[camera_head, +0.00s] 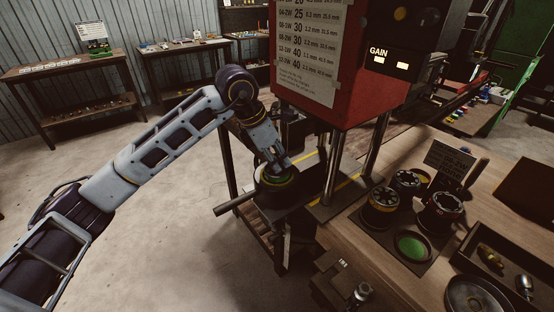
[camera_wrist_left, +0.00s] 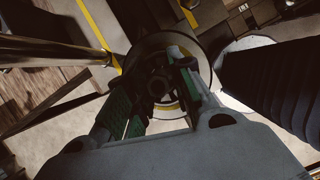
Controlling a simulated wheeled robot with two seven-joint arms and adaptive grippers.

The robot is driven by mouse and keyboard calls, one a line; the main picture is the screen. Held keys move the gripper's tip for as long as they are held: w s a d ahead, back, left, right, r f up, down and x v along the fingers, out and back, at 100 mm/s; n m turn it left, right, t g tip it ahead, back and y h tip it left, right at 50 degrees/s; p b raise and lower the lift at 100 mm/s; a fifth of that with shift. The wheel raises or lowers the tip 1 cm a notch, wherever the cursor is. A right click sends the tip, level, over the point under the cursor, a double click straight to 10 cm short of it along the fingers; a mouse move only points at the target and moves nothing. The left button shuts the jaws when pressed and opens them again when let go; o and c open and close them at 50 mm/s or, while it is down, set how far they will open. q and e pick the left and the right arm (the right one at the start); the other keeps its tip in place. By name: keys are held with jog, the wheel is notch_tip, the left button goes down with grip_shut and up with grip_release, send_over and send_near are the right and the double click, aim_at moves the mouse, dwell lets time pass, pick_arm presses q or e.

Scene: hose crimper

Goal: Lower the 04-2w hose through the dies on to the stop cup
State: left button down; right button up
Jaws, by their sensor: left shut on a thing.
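My left gripper (camera_head: 279,164) reaches down over the round black crimping head (camera_head: 284,196) at the front of the red machine. In the left wrist view its two green-padded fingers (camera_wrist_left: 158,84) point into the head's round opening, whose rim (camera_wrist_left: 203,47) circles the tips. The fingers are closed in on something dark, apparently the hose, of which only a small round dark part (camera_wrist_left: 158,88) shows between them. The rest of the hose, the dies around it and the stop cup are hidden by the gripper and head. My right gripper is in neither view.
A bar (camera_head: 236,204) sticks out left from the head. Steel columns (camera_head: 375,143) stand close to the right of the gripper. The wooden bench (camera_head: 372,262) holds several die sets (camera_head: 380,206), a green round recess (camera_head: 411,245) and a parts tray (camera_head: 507,275). The floor at left is clear.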

pick_arm(q)
jog(key=shift+s+f, duration=0.2)
jog(key=shift+f, duration=0.6)
jog(key=c, duration=1.3)
grip_release()
jog(key=shift+o, duration=0.7)
jog(key=shift+w, duration=0.15)
jog(key=shift+r, duration=0.2)
jog(key=shift+a+r, duration=0.25)
jog(key=shift+r, duration=0.2)
jog(key=v, duration=1.1)
jog(key=shift+d, duration=0.15)
